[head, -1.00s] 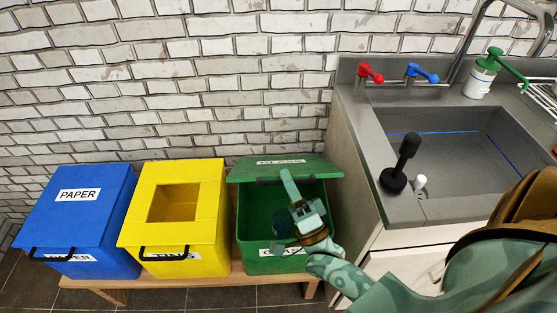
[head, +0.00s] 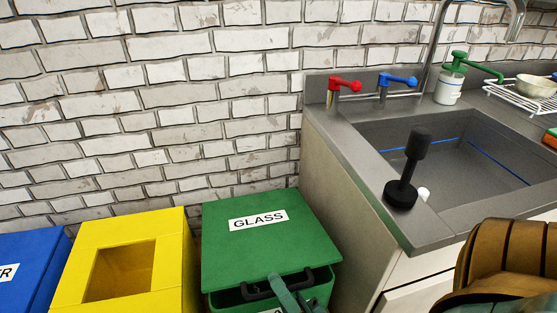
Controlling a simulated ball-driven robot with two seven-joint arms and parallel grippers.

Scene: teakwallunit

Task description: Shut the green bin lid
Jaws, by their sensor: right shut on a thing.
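The green bin (head: 318,294) stands beside the counter, its lower part cut off by the bottom edge. Its green lid (head: 268,253), labelled GLASS, is tilted down over it, with a dark gap under the front edge. The lid has a black handle (head: 308,278) at its front. My right gripper (head: 276,286) is at the handle and shut on it; only part of the gripper shows at the bottom of the picture. My left gripper is not in view.
A yellow bin (head: 172,262) with a square opening and a blue bin (head: 30,260) stand to the left. The grey counter (head: 345,158) with a sink, taps and a black plunger-like tool (head: 406,178) is close on the right.

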